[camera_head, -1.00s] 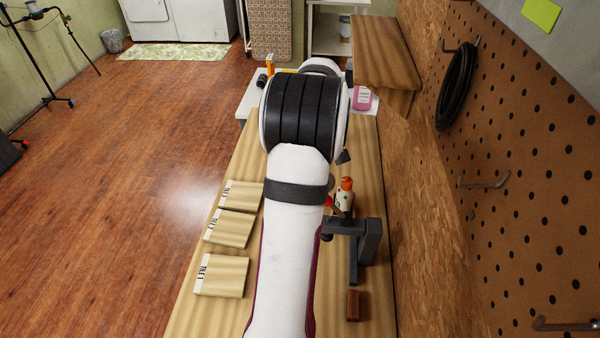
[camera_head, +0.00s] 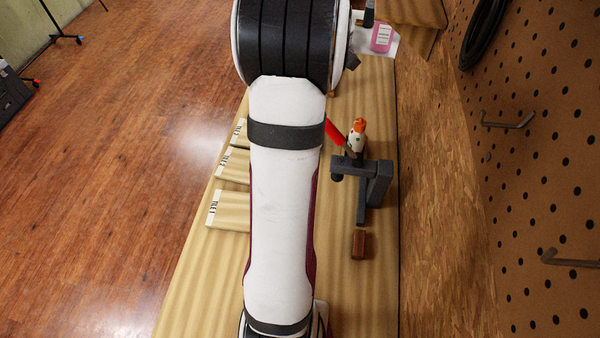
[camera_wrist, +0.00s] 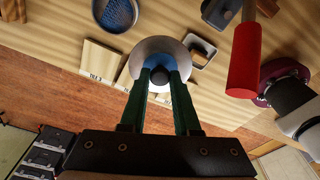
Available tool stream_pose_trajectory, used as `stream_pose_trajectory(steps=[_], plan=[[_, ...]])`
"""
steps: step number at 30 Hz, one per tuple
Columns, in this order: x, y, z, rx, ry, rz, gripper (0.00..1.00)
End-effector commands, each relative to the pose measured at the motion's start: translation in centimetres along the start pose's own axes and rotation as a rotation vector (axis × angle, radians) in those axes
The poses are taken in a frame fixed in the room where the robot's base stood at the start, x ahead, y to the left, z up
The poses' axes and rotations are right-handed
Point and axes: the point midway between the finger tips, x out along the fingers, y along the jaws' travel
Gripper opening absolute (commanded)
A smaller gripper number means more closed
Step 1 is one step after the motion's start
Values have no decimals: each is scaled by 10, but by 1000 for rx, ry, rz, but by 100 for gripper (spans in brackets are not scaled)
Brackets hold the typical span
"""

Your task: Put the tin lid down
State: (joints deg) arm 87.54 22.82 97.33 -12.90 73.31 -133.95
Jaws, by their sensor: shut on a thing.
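In the wrist view my gripper (camera_wrist: 160,78) has green fingers closed around the middle of a round silver tin lid (camera_wrist: 140,47). Blue shows around its middle, between the fingertips. The lid is over the wooden bench top (camera_wrist: 65,18), beside the pale tiles; I cannot tell whether it touches anything. In the head view my arm hides the gripper and the lid.
Pale tiles (camera_head: 231,210) lie along the bench's left side. The wrist view shows a blue round dish (camera_wrist: 118,12), a square metal piece (camera_wrist: 200,50) and a red handle (camera_wrist: 244,62). A dark vise (camera_head: 375,185), brown block (camera_head: 359,244) and pink bottle (camera_head: 381,37) stand right.

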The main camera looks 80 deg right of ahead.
Motion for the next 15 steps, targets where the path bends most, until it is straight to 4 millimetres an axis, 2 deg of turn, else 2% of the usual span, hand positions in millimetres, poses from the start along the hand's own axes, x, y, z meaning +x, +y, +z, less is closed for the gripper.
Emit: stream_pose_trajectory(steps=[6, 9, 15], plan=[[77, -2, 9, -6, 3, -9, 0], [107, -2, 12, -3, 3, -7, 0], [142, -2, 17, -3, 1, -5, 0]])
